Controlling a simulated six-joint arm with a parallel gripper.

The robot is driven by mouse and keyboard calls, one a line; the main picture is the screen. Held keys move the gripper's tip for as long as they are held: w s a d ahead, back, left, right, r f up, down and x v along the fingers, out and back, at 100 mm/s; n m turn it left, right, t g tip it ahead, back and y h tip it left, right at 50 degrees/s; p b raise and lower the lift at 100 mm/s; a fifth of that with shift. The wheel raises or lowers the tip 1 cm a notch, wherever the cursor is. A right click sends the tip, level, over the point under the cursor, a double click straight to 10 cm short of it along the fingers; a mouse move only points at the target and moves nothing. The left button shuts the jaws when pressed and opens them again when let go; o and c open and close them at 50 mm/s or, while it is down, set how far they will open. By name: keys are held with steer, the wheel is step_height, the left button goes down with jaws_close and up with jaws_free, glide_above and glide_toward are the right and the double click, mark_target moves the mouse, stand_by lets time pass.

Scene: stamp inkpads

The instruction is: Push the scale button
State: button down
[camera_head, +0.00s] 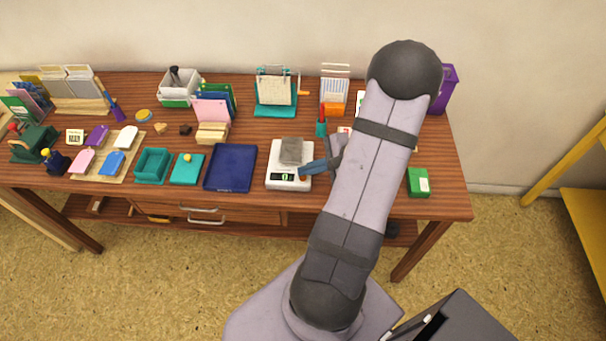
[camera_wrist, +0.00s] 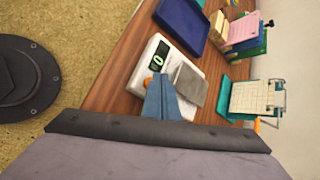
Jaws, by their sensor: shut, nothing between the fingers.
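The white scale (camera_head: 273,168) sits on the wooden table near its front edge; it also shows in the wrist view (camera_wrist: 141,71). Its dark display (camera_head: 284,177) shows a green 0. A grey square piece (camera_head: 291,150) rests on top of the scale. A small orange button (camera_wrist: 147,82) peeks out beside my fingertips in the wrist view, mostly hidden by them. My gripper (camera_head: 304,172) has blue fingers and is shut and empty. Its tips (camera_wrist: 154,78) are at the scale's front right corner, over or on the button; I cannot tell if they touch.
A navy tray (camera_head: 231,167) lies left of the scale. A green box (camera_head: 418,182) is at the right, and a teal cup (camera_head: 321,128) with an orange-red item stands behind my gripper. A teal flip stand (camera_head: 275,110) and a card holder (camera_head: 334,95) are at the back.

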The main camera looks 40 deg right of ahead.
steer(key=shift+r, duration=0.2)
step_height(320, 180, up, 6)
steer(key=p, duration=0.4)
steer(key=shift+f, duration=0.1)
stand_by(0.3)
stand_by(0.4)
